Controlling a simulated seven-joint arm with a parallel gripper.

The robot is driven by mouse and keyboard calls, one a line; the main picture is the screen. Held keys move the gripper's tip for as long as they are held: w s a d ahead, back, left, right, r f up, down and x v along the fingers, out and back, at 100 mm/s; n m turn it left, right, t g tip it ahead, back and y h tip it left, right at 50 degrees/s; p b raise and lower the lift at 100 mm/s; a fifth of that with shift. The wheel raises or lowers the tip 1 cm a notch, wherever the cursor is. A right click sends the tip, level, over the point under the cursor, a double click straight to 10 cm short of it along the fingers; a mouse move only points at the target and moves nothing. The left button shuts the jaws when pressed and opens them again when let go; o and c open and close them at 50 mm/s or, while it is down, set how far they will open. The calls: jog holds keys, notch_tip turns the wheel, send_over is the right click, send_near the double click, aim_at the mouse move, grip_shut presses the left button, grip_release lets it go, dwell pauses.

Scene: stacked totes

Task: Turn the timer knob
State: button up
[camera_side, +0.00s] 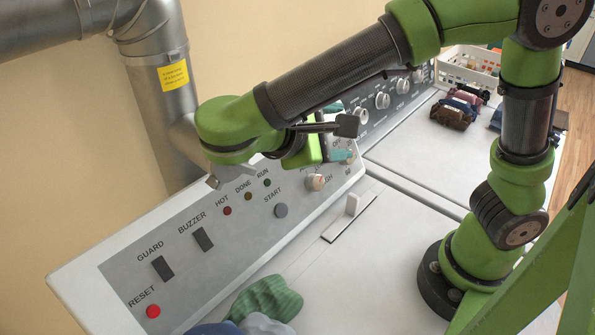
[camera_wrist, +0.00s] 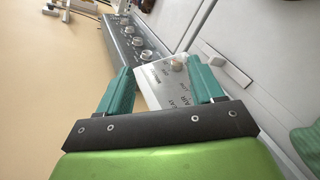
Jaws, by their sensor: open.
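The dryer's sloped control panel (camera_side: 190,285) is pale grey. A round light knob with a red mark (camera_side: 316,182) stands on its right part, beside partly covered lettering. No readable label names a timer knob, and my gripper covers part of the panel's right end. My gripper (camera_side: 338,132) is open, with teal fingers, above that end. In the wrist view, my gripper (camera_wrist: 159,67) is open and empty over the panel (camera_wrist: 150,90). A beige knob (camera_wrist: 176,63) shows near the right fingertip; I cannot tell whether they touch.
A red reset button (camera_side: 153,311), dark switches and a start button (camera_side: 281,210) line the panel. A white handle (camera_side: 352,204) stands up from the top. Green cloth (camera_side: 265,300) lies in front. A darker panel with several knobs (camera_side: 382,100) is behind. A grey duct (camera_side: 165,110) rises at left.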

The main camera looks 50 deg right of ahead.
jog(key=shift+w+a+r+n+t, duration=0.1)
jog(key=shift+a+r+n+t, duration=0.15)
jog(key=shift+a+t, duration=0.4)
jog(key=shift+s+a+r+n+t, duration=0.1)
jog(key=shift+a+r+n+t, duration=0.15)
jog(key=shift+a+t, duration=0.4)
jog(key=shift+w+a+r+n+t, duration=0.15)
jog(key=shift+a+n+t, duration=0.2)
jog(key=shift+a, duration=0.45)
